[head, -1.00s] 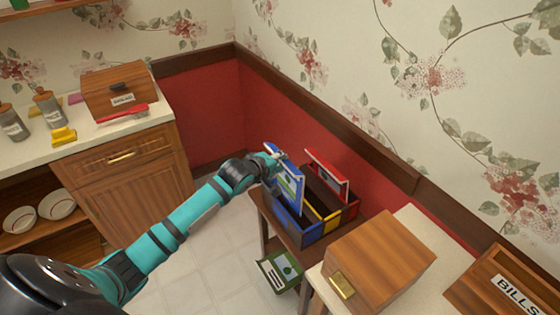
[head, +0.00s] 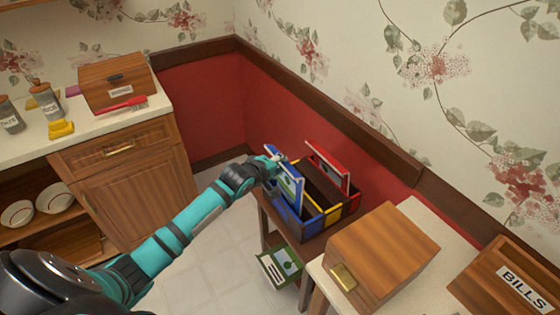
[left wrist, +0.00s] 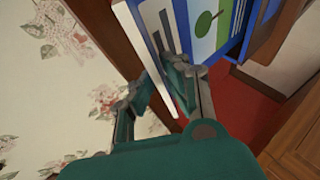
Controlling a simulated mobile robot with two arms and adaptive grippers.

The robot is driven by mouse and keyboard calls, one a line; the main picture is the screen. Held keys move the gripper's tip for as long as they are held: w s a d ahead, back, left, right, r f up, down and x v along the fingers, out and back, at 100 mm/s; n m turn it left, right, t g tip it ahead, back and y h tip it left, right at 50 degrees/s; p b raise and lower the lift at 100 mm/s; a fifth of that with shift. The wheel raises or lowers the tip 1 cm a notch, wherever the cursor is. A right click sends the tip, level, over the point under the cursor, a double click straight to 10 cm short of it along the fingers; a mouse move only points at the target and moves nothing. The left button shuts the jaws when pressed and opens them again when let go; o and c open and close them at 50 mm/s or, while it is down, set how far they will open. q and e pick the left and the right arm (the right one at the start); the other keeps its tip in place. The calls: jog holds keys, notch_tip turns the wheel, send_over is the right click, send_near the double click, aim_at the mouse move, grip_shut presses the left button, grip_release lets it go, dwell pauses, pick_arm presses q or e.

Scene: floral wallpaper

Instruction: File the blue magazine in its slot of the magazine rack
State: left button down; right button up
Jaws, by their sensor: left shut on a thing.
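The blue magazine (head: 292,187), with a pale cover, stands nearly upright at the blue compartment of the magazine rack (head: 313,224). Its lower end appears to be inside that compartment, hidden by the rack's wall. My left gripper (head: 276,160) is shut on the magazine's upper edge. In the left wrist view the fingers (left wrist: 178,68) meet the edge of the magazine (left wrist: 207,22). The rack has blue, yellow and red sections. A red magazine (head: 328,166) stands in the red section at the back; the yellow section looks empty. My right gripper is out of view.
The rack sits on a small wooden table near the red wall panel (head: 203,105). A green magazine (head: 282,264) lies lower, below the rack. A wooden box (head: 383,258) stands close on the right, with a BILLS box (head: 520,284) beyond. A counter (head: 90,133) is at left.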

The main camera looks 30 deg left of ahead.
pick_arm(q)
jog(key=shift+f+b, duration=1.25)
jog(key=shift+f, duration=1.3)
jog(key=c, duration=1.3)
grip_release()
jog(key=shift+s, duration=0.15)
jog(key=v, duration=1.2)
